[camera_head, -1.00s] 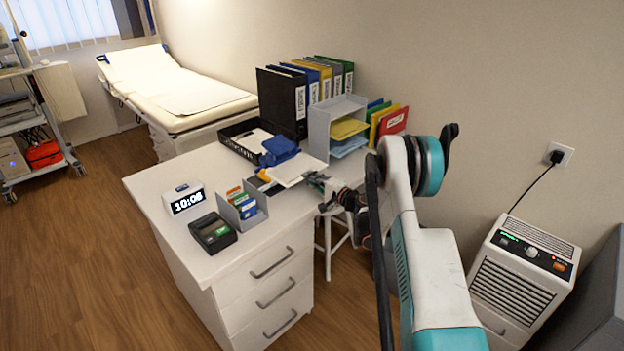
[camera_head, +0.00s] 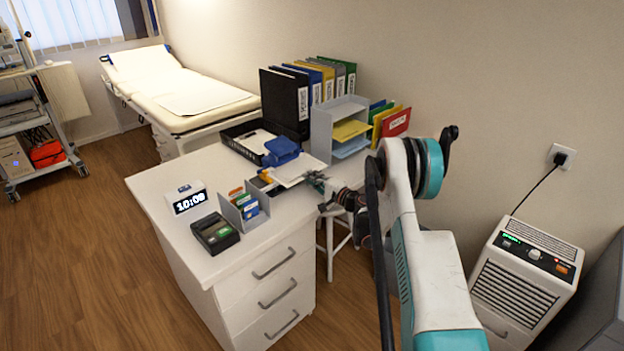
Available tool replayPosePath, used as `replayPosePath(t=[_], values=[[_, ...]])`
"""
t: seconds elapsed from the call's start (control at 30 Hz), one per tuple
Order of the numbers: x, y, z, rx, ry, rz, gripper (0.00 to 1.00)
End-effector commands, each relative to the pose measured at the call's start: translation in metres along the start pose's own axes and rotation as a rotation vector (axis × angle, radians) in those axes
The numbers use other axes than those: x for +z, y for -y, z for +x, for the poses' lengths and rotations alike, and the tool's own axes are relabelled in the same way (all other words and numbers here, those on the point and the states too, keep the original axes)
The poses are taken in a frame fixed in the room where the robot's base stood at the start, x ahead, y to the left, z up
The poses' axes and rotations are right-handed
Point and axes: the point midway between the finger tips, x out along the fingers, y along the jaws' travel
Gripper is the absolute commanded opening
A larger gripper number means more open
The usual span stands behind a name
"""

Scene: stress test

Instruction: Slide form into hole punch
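The blue hole punch (camera_head: 281,150) stands on the white desk near its back edge, beside the black tray. A white form (camera_head: 297,171) lies flat or nearly flat just in front of the punch, with its far edge close to it. I cannot tell whether that edge is inside the punch's slot. My gripper (camera_head: 316,182) is at the form's right edge, reaching in from the right. Its fingers are small and partly hidden here, so I cannot tell whether they are closed on the paper.
The white desk (camera_head: 165,180) also holds a clock (camera_head: 186,198), a card terminal (camera_head: 214,233), a card holder (camera_head: 244,210), a black tray (camera_head: 238,133) and a grey paper sorter (camera_head: 322,130). Several binders (camera_head: 285,100) stand behind.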

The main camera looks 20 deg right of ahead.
Motion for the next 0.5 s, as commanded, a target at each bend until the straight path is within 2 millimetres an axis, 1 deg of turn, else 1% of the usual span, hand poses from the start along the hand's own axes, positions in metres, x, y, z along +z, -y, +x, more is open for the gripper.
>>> replayPosePath(t=[0.13,0.17,0.2,0.27,0.3,0.5], values=[[0.0005,0.0,0.0023,0.0,0.0,0.0,0.0],[0.0005,0.0,0.0024,0.0,0.0,0.0,0.04],[0.0004,0.0,0.0023,0.0,0.0,0.0,0.13],[0.0005,0.0,0.0022,0.0,0.0,0.0,0.27],[0.0005,0.0,0.0022,0.0,0.0,0.0,0.28],[0.0004,0.0,0.0021,0.0,0.0,0.0,0.28]])
